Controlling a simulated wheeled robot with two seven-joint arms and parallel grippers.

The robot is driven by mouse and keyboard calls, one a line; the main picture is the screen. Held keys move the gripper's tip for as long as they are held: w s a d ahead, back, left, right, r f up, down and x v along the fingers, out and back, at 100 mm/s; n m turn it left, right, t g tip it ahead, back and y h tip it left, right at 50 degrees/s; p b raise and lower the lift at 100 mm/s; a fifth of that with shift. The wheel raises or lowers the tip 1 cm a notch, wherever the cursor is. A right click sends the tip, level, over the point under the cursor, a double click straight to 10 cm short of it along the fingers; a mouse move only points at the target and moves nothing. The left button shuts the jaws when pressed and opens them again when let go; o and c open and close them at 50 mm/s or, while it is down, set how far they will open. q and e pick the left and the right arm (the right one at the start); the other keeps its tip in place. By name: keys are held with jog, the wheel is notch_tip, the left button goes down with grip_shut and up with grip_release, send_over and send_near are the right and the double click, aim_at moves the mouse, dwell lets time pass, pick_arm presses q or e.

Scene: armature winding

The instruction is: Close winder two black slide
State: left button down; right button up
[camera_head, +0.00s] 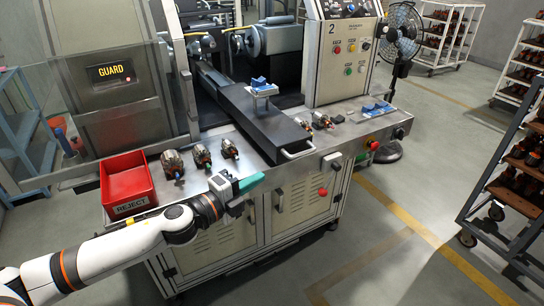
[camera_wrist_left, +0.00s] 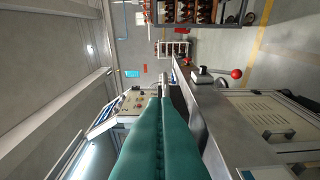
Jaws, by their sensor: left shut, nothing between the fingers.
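The black slide (camera_head: 258,122) of winder two sticks out from the machine over the front of the worktop. A pale bar handle (camera_head: 298,153) is on its front end. A small fixture with a blue part (camera_head: 261,86) sits on top of the slide. My left gripper (camera_head: 254,182) has teal fingers pressed together, with nothing between them. It is in front of the bench edge, to the left of the handle and apart from it. In the left wrist view the shut teal fingers (camera_wrist_left: 158,110) point toward the slide area, which they partly hide. My right gripper is not in view.
A red REJECT bin (camera_head: 127,184) and several armatures (camera_head: 201,155) stand on the worktop left of the slide. More armatures (camera_head: 322,119), a blue part on a small stand (camera_head: 376,108) and a red button (camera_head: 374,145) are to the right. The control panel (camera_head: 345,55) rises behind.

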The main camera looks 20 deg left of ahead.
aim_at(273, 156)
pick_arm(q)
jog(key=w+p, duration=0.1)
jog(key=w, duration=0.2)
jog(key=w+d+p, duration=0.1)
jog(key=w, duration=0.2)
jog(key=w+p, duration=0.1)
jog(key=w, duration=0.3)
jog(key=shift+d+p, duration=0.15)
jog(key=shift+p, duration=0.25)
jog(key=shift+w+a, duration=0.3)
jog(key=shift+a, duration=0.2)
